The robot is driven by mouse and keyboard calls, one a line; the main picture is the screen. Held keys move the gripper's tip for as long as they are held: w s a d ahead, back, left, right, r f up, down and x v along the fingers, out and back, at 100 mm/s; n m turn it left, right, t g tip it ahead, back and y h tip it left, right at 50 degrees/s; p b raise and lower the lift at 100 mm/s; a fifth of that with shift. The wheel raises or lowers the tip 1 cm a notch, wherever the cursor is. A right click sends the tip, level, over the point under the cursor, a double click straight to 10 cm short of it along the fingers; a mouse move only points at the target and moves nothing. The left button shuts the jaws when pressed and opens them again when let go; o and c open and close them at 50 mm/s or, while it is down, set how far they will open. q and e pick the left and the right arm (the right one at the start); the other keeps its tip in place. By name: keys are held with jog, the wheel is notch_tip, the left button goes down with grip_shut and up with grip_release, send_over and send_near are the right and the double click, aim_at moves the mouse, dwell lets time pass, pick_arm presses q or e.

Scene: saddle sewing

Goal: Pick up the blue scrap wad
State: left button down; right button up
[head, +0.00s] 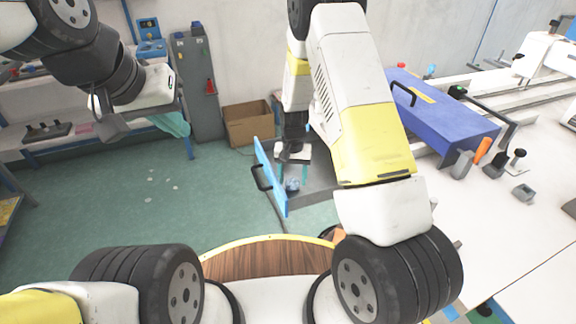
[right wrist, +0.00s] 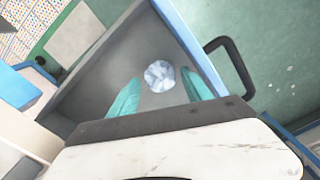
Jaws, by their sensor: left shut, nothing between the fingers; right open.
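The blue scrap wad (right wrist: 159,75), pale blue-white and crumpled, lies on the grey floor of an open drawer (right wrist: 105,72). The wad (head: 292,186) looks small in the head view, near the drawer's blue front panel (head: 271,178). My right gripper (head: 292,174) points down over the drawer. In the right wrist view its two teal fingers (right wrist: 161,84) are spread apart, with the wad showing between and just beyond their tips. Nothing is held. My left gripper (head: 175,125) is at the upper left, away from the drawer, its teal fingers shut and empty.
The drawer's front panel carries a black handle (right wrist: 229,66) on its outer side. A cardboard box (head: 248,123) and a grey cabinet (head: 197,85) stand behind. A white table (head: 480,215) with a blue-purple case (head: 440,115) is at right.

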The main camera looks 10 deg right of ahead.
jog(key=shift+f, duration=0.95)
jog(key=shift+c, duration=0.5)
jog(key=c, duration=1)
